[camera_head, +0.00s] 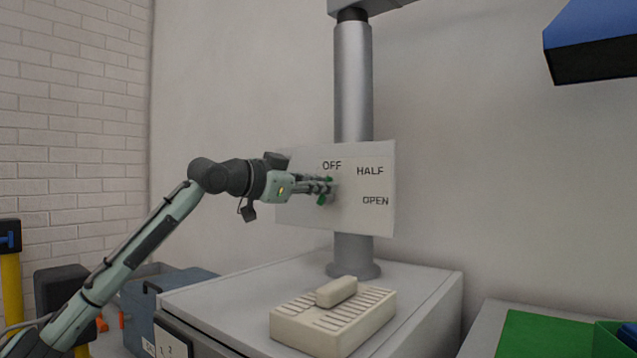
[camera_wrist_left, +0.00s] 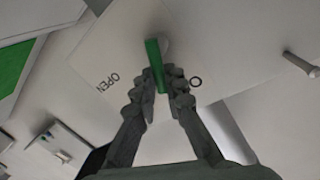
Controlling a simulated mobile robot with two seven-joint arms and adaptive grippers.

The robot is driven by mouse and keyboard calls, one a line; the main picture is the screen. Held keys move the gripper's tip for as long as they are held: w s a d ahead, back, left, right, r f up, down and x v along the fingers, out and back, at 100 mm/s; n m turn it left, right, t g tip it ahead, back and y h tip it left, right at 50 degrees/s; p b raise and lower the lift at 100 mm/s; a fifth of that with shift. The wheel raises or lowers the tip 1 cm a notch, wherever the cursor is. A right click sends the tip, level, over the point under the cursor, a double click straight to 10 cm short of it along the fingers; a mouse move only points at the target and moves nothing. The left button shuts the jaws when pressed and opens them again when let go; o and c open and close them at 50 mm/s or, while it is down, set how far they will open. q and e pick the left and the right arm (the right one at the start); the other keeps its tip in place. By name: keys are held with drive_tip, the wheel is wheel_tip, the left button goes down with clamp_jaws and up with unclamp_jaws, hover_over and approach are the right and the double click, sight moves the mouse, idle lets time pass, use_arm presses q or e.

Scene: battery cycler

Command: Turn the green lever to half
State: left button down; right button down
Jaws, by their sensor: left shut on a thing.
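A pale panel (camera_head: 300,215) on a grey post carries the words OFF, HALF and OPEN. The green lever (camera_head: 322,199) is at the panel's left part, below OFF. My left gripper (camera_head: 326,187) reaches it from the left and hides part of it. In the left wrist view the green lever (camera_wrist_left: 153,55) stands between the fingertips of my left gripper (camera_wrist_left: 158,80), which is shut on it. OPEN shows left of the fingers there, and an O to their right. HALF does not show there. I cannot tell exactly which mark the lever points to. My right gripper is not in view.
The post (camera_head: 352,80) stands on a grey cabinet top (camera_head: 230,295). A cream slotted block (camera_head: 325,325) with a smaller piece on it sits in front. A blue box (camera_head: 575,40) hangs at upper right. A green mat (camera_head: 540,335) lies at lower right.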

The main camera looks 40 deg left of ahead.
use_arm(q)
drive_tip(key=shift+d+f+m+g+y, duration=0.15)
drive_tip(key=shift+d+m, duration=0.1)
drive_tip(key=shift+m, duration=0.6)
drive_tip(key=shift+d+f+m+g+y, duration=0.15)
drive_tip(key=shift+d+m, duration=0.05)
drive_tip(key=shift+m, duration=0.65)
drive_tip(key=c, duration=1.6)
unclamp_jaws()
drive_tip(key=s, duration=0.4)
drive_tip(key=s+r, duration=0.1)
drive_tip(key=s, duration=0.7)
drive_tip(key=shift+a+r, duration=0.15)
drive_tip(key=shift+r, duration=0.2)
drive_tip(key=shift+w, duration=0.1)
